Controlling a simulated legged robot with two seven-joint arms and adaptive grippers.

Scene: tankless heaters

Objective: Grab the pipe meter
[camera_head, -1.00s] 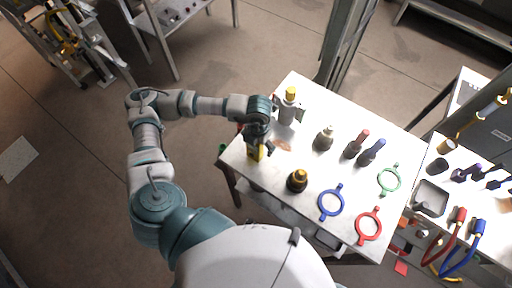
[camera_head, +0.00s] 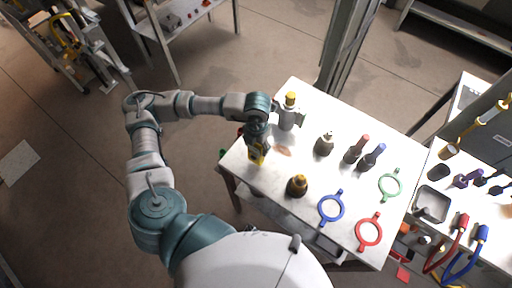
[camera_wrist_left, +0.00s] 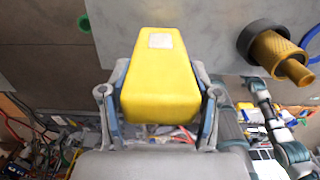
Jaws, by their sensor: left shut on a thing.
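My left gripper (camera_head: 257,148) is at the left end of the white table and points down. It is shut on a yellow, box-shaped device (camera_wrist_left: 160,75), which looks like the pipe meter. In the left wrist view the device sits between the two fingers (camera_wrist_left: 160,112), with a pale label on its face. In the head view only a small yellow part (camera_head: 257,157) shows below the gripper; the rest is hidden. I cannot tell whether it touches the table. My right gripper is not in view.
On the white table (camera_head: 262,182) are a grey fitting with a yellow cap (camera_head: 290,112), a dark fitting with a brass top (camera_head: 297,186), screwdriver-like tools (camera_head: 373,157), and blue (camera_head: 331,208), red (camera_head: 369,231) and green rings (camera_head: 390,184). A second table with tools stands right.

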